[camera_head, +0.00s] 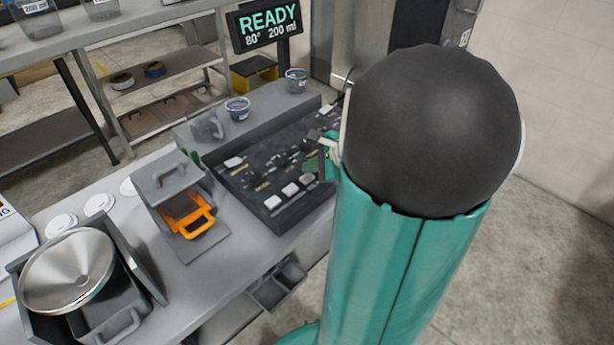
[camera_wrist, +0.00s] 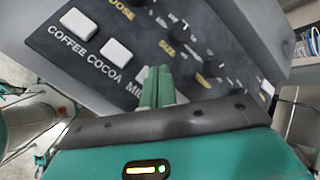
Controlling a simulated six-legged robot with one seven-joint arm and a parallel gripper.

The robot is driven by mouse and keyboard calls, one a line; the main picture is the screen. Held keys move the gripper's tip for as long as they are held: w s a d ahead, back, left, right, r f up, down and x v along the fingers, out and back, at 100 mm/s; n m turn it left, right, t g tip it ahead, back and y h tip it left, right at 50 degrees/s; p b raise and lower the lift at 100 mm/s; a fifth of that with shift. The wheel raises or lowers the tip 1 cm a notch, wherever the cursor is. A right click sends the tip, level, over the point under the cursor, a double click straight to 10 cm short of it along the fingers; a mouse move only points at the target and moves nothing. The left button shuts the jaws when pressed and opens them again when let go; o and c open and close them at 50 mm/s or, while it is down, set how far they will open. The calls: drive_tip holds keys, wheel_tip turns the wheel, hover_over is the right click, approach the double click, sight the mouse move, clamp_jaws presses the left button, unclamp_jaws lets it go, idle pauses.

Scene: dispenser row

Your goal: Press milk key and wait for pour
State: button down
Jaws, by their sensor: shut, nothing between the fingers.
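The dark control panel (camera_head: 250,180) stands on the grey counter, with white keys in a row along its near edge. In the wrist view I see the key labelled COFFEE (camera_wrist: 78,23) and the key labelled COCOA (camera_wrist: 116,50). Beside them a label starting "MI" (camera_wrist: 132,90) is cut off by my gripper (camera_wrist: 157,80), whose green fingers are closed together over that spot. The milk key is mostly hidden behind the fingers; I cannot tell whether they touch it. The display (camera_head: 268,24) reads READY, 80°, 200 ml.
Cups (camera_head: 237,108) stand on the raised ledge behind the panel. An orange-handled drawer unit (camera_head: 190,213) is left of the panel, and a steel funnel (camera_head: 66,270) is farther left. The floor at right is clear. My arm hides the panel's right side.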

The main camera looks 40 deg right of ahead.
sight(311, 179)
drive_tip(key=shift+f, duration=0.1)
idle(0.7)
drive_tip(key=shift+f, duration=0.3)
drive_tip(key=shift+f, duration=0.5)
idle(0.8)
drive_tip(key=shift+r, duration=0.9)
drive_tip(key=shift+r, duration=2.55)
drive_tip(key=shift+a, duration=0.1)
